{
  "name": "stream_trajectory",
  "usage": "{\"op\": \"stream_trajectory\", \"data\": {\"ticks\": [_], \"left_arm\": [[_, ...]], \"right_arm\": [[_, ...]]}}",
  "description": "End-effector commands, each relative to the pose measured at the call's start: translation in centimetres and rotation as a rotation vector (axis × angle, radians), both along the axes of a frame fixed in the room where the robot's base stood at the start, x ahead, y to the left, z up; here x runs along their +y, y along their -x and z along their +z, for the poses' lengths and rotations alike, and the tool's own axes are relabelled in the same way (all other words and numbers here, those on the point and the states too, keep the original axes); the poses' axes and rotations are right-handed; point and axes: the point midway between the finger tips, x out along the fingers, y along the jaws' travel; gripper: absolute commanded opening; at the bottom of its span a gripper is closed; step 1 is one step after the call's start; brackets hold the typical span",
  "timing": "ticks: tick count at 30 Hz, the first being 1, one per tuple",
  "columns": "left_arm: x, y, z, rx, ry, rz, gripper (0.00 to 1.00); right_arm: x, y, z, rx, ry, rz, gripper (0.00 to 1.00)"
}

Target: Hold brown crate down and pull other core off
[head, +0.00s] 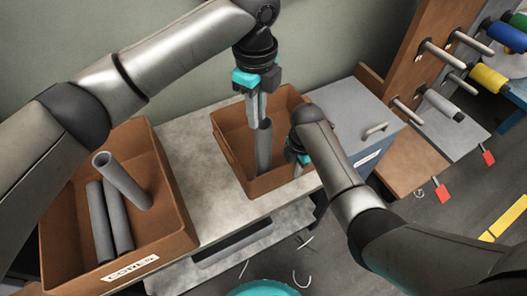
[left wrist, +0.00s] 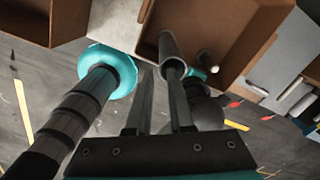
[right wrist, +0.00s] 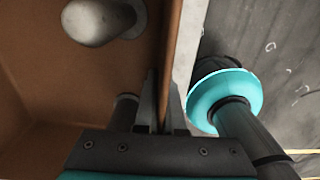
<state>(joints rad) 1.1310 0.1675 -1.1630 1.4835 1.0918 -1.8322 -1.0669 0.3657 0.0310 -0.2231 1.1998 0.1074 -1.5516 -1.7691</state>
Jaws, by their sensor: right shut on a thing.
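The brown crate (head: 225,140) stands on the light bench in the middle of the head view. A grey tubular core (head: 264,150) stands upright in it, and also shows in the left wrist view (left wrist: 173,48). My left gripper (head: 255,115) points down at the core's top end. Its fingers (left wrist: 158,75) are apart, one at the core's open end; whether that finger is inside the tube is unclear. My right gripper (right wrist: 162,105) is shut on the crate's wall (right wrist: 171,50). It is partly hidden by my arm in the head view (head: 298,155).
A larger brown crate (head: 185,215) labelled CORES at the left holds grey tubes (head: 103,220). A grey box with a handle (head: 350,110) stands right of the middle crate. A wooden rack with pegs and coloured spools (head: 488,80) is at the far right. The bench between the crates is clear.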

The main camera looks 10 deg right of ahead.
Motion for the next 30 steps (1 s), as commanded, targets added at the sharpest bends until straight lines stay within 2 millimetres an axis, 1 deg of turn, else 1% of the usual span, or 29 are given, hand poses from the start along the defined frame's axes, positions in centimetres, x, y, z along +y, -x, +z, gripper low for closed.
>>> {"op": "stream_trajectory", "data": {"ticks": [1, 12, 18, 24, 30], "left_arm": [[0.1, 0.1, -0.7, 0.004, -0.002, 0.001, 0.2], [0.1, 0.1, -6.2, 0.004, 0.001, 0.003, 0.2], [0.1, 0.1, -8.9, 0.003, 0.001, 0.003, 0.2], [0.0, 0.0, -10.6, 0.002, 0.002, 0.003, 0.2], [0.0, 0.0, -11.1, 0.0, 0.002, 0.002, 0.2]], "right_arm": [[0.1, 0.1, -0.1, 0.002, -0.002, 0.001, 0.0], [0.1, 0.1, -0.1, 0.002, -0.002, 0.001, 0.0], [0.1, 0.1, -0.1, 0.002, -0.002, 0.001, 0.0], [0.1, 0.1, -0.1, 0.002, -0.002, 0.001, 0.0], [0.1, 0.1, -0.1, 0.002, -0.002, 0.001, 0.0]]}}
